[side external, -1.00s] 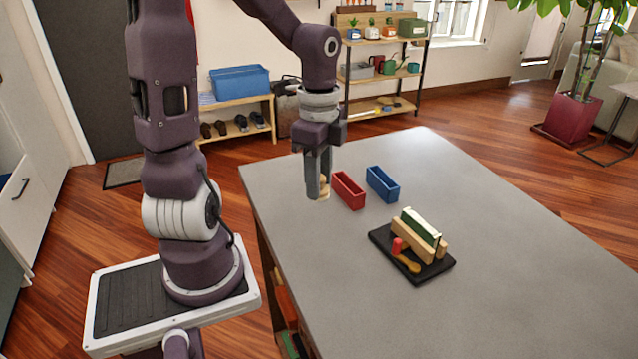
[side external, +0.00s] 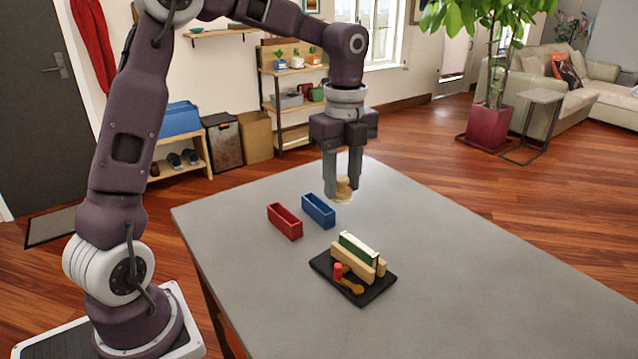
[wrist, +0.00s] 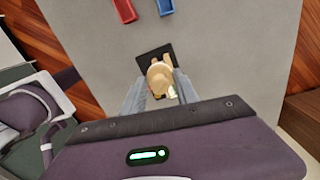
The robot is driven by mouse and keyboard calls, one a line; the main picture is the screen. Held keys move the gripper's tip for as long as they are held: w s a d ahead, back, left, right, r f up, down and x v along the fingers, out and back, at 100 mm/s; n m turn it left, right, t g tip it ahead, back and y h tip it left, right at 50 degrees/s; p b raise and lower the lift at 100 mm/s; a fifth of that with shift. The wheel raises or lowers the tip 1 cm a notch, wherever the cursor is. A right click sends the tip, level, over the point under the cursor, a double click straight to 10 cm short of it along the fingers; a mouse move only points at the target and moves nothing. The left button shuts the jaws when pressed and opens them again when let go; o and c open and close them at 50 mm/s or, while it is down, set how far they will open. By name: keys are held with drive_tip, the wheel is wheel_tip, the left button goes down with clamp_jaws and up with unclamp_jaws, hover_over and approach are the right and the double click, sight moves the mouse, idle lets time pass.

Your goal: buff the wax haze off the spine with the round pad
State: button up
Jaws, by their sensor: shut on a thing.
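My gripper (side external: 343,188) is shut on the round pad (side external: 343,193), a tan, wooden-looking piece with a pale underside. It holds the pad in the air above the grey table, behind and apart from the book. In the wrist view the pad (wrist: 160,78) sits between the fingers and hides part of the black tray (wrist: 145,57). The book (side external: 358,249), white and dark green, stands between wooden blocks (side external: 352,264) on the black tray (side external: 374,291). Wax haze on its spine is too small to make out. A red piece (side external: 338,271) and a yellow-brown spoon-shaped piece (side external: 351,286) lie at the tray's front.
A red open bin (side external: 285,221) and a blue open bin (side external: 318,211) stand on the table (side external: 470,270) left of the tray. The table's right side is clear. Shelves and a potted plant are beyond the table.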

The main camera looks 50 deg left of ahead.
drive_tip(key=shift+f, duration=3.85)
drive_tip(key=shift+d+f, duration=0.15)
drive_tip(key=shift+d, duration=0.15)
clamp_jaws()
drive_tip(key=shift+w+d, duration=0.2)
drive_tip(key=shift+d, duration=2.3)
drive_tip(key=shift+w+d, duration=0.2)
drive_tip(key=shift+d, duration=2.25)
drive_tip(key=shift+s+a, duration=0.15)
drive_tip(key=shift+a, duration=1.65)
drive_tip(key=shift+s+a, duration=0.15)
drive_tip(key=shift+a, duration=1.65)
drive_tip(key=shift+s+a, duration=0.15)
drive_tip(key=shift+a, duration=1.65)
drive_tip(key=shift+d+r, duration=0.1)
drive_tip(key=shift+r, duration=4.1)
